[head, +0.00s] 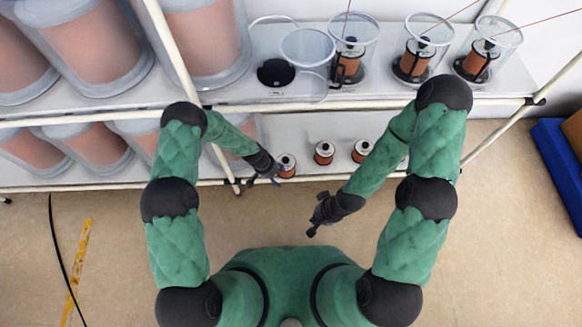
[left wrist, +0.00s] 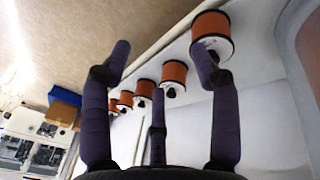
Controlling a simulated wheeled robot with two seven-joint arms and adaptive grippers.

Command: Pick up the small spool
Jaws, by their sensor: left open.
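Small orange spools with white ends and black centres stand in a row on the lower white shelf. The nearest spool (head: 287,172) is beside my left gripper (head: 264,181) in the head view. My left gripper is open and empty, with its fingers spread. In the left wrist view, its right finger overlaps the nearest spool (left wrist: 213,24); I cannot tell whether they touch. Other spools (left wrist: 173,73) recede beyond it, and two show in the head view (head: 324,152) (head: 362,151). My right gripper (head: 314,216) hangs over the floor, apart from the shelf; its fingers are too small to read.
Large covered spools (head: 88,45) fill the left of both shelves. A slanted white post (head: 176,50) stands left of the small spools. A blue bin (head: 556,160) is at right. The floor in front is open.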

